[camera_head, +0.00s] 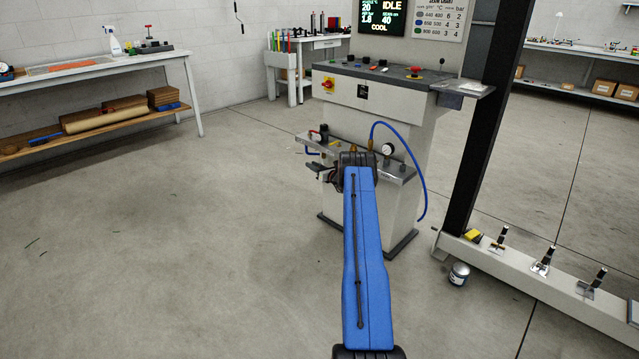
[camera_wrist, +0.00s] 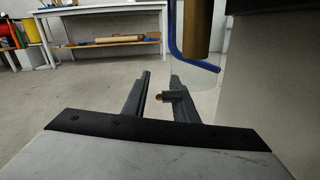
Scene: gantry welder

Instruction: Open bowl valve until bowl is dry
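In the wrist view my gripper (camera_wrist: 161,82) has its two dark fingers apart. A small grey stub with a brass-coloured end (camera_wrist: 166,97) shows between them, close to the right finger; I cannot tell whether they touch. It may be the bowl valve. Above and right of the fingers hang a brass-coloured cylinder (camera_wrist: 197,28) and a bent blue strip (camera_wrist: 176,45). A faint clear shape (camera_wrist: 197,78) below them may be the bowl; I cannot see any water level. In the head view my blue arm reaches the air fittings on the machine, and hides my fingertips and the bowl.
The machine's control console (camera_head: 375,95) stands ahead, with a pressure gauge (camera_head: 387,149) and a looping blue hose (camera_head: 423,165) at its front. A dark upright post (camera_head: 487,120) and a low beam with clamps (camera_head: 540,262) are to the right.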

